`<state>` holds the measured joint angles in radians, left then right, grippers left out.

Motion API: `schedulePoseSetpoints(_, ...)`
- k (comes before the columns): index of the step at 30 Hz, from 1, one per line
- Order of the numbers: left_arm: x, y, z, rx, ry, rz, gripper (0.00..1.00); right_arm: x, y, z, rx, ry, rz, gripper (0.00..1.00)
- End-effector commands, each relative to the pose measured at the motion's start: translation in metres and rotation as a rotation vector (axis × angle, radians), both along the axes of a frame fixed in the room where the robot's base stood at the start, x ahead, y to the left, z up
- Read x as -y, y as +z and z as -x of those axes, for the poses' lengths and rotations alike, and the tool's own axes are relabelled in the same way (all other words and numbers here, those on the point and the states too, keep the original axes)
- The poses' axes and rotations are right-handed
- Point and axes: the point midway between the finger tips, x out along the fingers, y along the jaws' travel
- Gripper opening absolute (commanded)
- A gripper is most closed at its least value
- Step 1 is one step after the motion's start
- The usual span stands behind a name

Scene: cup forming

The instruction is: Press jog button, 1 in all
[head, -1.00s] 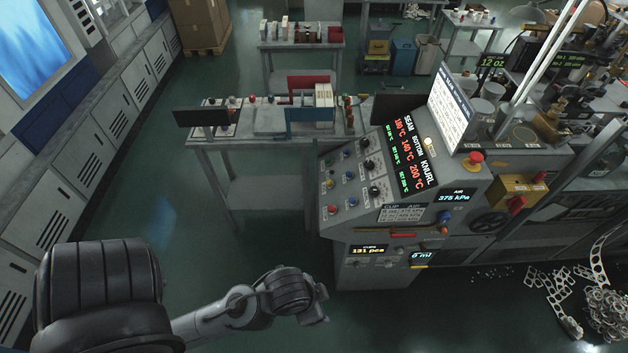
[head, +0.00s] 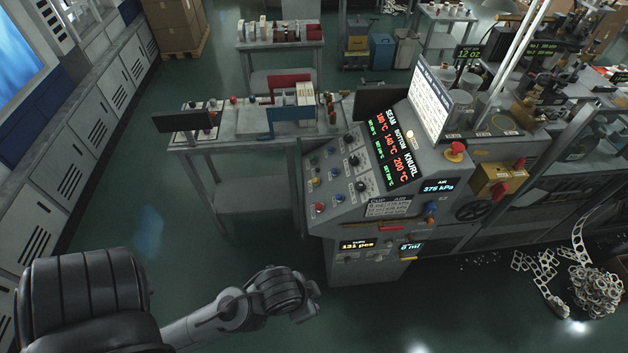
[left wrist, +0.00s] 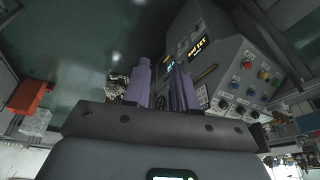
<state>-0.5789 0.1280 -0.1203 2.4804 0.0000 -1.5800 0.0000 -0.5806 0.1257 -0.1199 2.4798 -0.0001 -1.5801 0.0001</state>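The machine's control panel (head: 345,203) carries several coloured buttons and black knobs in the head view, including a red button (head: 320,207), a yellow button (head: 316,182) and a blue button (head: 333,172). Their labels are too small to read, so I cannot tell which is the jog button. My left gripper (head: 306,312) is low in front of the panel, to its lower left in the picture and apart from it. In the left wrist view its two fingers (left wrist: 162,88) stand apart with nothing between them. There the panel's buttons (left wrist: 248,82) show at the right. My right gripper is not in view.
A red mushroom button (head: 456,149) sits on the machine top, right of the temperature display (head: 395,145). A grey workbench (head: 236,124) stands behind left of the panel. Metal scrap (head: 595,288) lies on the floor at right. The floor between my left arm and the panel is clear.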

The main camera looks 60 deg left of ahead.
Motion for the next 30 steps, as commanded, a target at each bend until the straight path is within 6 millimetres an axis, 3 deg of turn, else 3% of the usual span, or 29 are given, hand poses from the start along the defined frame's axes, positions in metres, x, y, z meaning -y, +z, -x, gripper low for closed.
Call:
schedulePoseSetpoints(1, 0.0001, -0.0001, 0.0002, 0.0, 0.0, 0.0, 0.18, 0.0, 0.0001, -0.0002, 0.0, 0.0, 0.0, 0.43)
schedulePoseSetpoints(5, 0.0005, -0.0001, 0.0003, 0.0, 0.001, 0.002, 0.0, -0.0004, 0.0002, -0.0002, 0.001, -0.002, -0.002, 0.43)
schedulePoseSetpoints(30, 0.0013, -0.0002, 0.0005, -0.002, 0.004, 0.006, 0.0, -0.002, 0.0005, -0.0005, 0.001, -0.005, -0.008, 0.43)
